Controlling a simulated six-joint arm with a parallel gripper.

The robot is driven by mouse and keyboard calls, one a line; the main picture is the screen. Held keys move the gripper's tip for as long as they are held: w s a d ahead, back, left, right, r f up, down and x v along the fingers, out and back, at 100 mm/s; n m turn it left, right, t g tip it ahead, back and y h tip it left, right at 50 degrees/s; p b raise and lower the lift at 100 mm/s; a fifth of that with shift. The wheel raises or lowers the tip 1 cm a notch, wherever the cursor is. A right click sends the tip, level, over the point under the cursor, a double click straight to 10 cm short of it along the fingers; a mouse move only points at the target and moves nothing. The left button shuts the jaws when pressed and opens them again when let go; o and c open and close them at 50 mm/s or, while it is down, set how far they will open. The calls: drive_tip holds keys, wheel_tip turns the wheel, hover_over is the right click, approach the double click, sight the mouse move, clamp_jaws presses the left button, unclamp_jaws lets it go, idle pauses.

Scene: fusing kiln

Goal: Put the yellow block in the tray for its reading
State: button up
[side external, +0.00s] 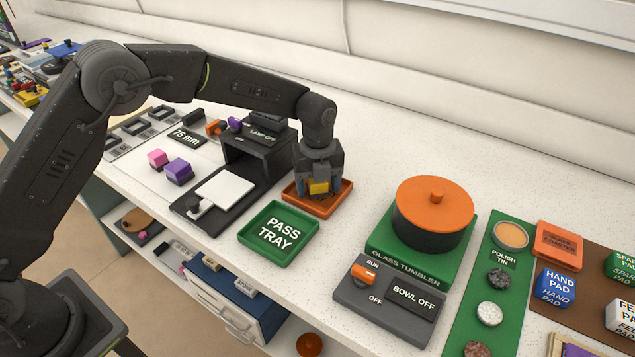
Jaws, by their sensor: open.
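The yellow block (318,187) is at the orange tray (322,212), between the fingers of my gripper (320,184). My gripper points down over this tray and its jaws are open around the block. The fingers hide the block's sides, and I cannot tell exactly how it rests on the tray floor. The green tray marked PASS TRAY (278,236) stands in front of the orange one and holds no block. A pink block (158,158) and a purple block (179,171) lie on the white surface at the left.
A black lamp stand (255,152) marked LAMP OFF is close left of my gripper, with a white plate (224,188) before it. A sign reads 75 mm (186,137). A glass tumbler with an orange lid (434,205) and a switch box (384,300) stand right.

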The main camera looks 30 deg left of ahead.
wheel_tip(320, 180, up, 11)
drive_tip(key=shift+r, duration=0.1)
drive_tip(key=s+a+r+n+t, duration=0.3)
drive_tip(key=s+a+r+n, duration=0.5)
drive_tip(key=s+r+n, duration=0.5)
drive_tip(key=s+a+f+n+t, duration=0.1)
drive_tip(key=s+a+f+n, duration=0.1)
drive_tip(key=s+n, duration=0.5)
drive_tip(key=s+a+f+n+t, duration=0.1)
drive_tip(key=s+a+f+n, duration=0.1)
drive_tip(key=s+n, duration=0.5)
drive_tip(key=s+f, duration=0.1)
drive_tip(key=s, duration=0.3)
drive_tip(key=shift+a+t, duration=0.3)
drive_tip(key=shift+a, duration=0.05)
